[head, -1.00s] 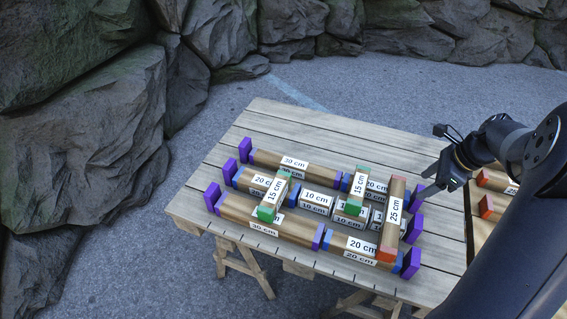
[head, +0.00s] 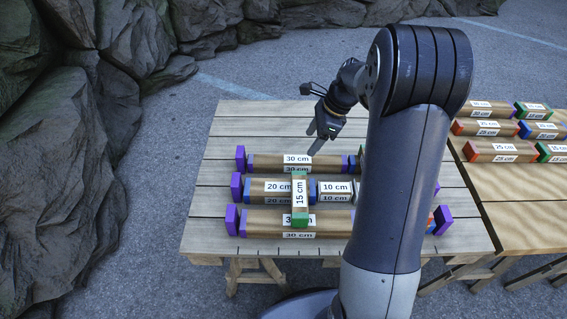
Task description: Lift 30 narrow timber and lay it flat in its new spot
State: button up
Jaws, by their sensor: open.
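Two 30 cm timbers with purple ends lie on the wooden table. The back 30 cm timber (head: 270,163) lies flat in the back row. The front 30 cm timber (head: 262,223) lies in the front row, partly under a green-ended 15 cm timber (head: 300,201). I cannot tell which of the two is narrower. My gripper (head: 312,143) is open and empty. It appears above the back timber, near its right half, with its fingers pointing down. My arm hides the right part of the rows.
A 20 cm timber (head: 263,187) and a 10 cm block (head: 336,193) lie in the middle row. Purple blocks (head: 237,187) stand at the row ends. A second table (head: 520,190) at right holds several labelled timbers. The first table's back planks (head: 250,122) are bare.

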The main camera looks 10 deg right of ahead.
aim_at(298, 159)
jog(key=x, duration=0.4)
jog(key=shift+a+f+b, duration=0.1)
jog(key=shift+f+b, duration=0.25)
jog(key=shift+b, duration=0.05)
jog(key=b+x, duration=0.1)
jog(key=x, duration=0.4)
jog(key=shift+s+a+f+b, duration=0.1)
jog(key=shift+s+a+b, duration=0.1)
jog(key=shift+b, duration=0.1)
jog(key=shift+c, duration=0.4)
jog(key=c, duration=1.1)
